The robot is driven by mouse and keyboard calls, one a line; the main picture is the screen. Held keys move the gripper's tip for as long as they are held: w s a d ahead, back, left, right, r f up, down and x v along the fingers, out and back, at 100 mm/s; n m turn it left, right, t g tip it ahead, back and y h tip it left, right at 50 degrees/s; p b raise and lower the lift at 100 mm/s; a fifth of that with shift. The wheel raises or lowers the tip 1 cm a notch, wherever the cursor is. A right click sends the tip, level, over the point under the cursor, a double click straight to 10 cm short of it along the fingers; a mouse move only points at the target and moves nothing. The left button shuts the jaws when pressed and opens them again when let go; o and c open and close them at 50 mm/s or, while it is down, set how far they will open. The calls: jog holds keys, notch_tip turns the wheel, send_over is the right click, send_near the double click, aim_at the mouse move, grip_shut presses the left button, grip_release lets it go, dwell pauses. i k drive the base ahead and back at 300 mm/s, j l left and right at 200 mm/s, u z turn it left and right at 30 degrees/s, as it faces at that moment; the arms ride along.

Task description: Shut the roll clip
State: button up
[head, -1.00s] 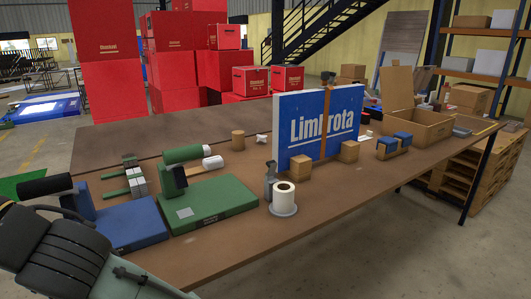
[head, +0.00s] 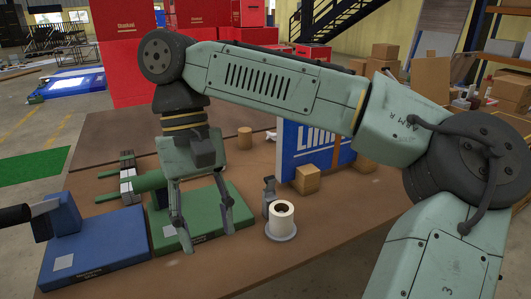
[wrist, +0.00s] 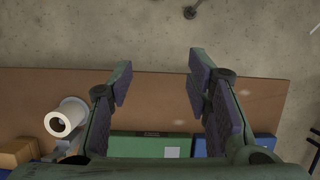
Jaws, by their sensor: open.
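A white roll (head: 281,211) stands on a round grey base on the table, with a small grey upright part (head: 268,190) at its left. I cannot tell which part is the roll clip or whether it is shut. The roll also shows in the wrist view (wrist: 58,124), left of my gripper. My gripper (head: 208,238) is open and empty, fingers pointing down. In the head view it overlaps the green case (head: 165,236), left of the roll. In the wrist view my gripper (wrist: 160,70) straddles the table's front edge, with the green case (wrist: 130,146) near the finger bases.
Cardboard blocks (head: 307,180) and the blue lettered board (head: 300,140) stand behind the white roll. The brown table (head: 240,265) is bare in front.

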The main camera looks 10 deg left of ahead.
aim_at(270, 180)
jog(key=i, duration=1.1)
jog(key=k+j, duration=0.4)
jog(key=j+u, duration=0.05)
jog(key=j, duration=0.05)
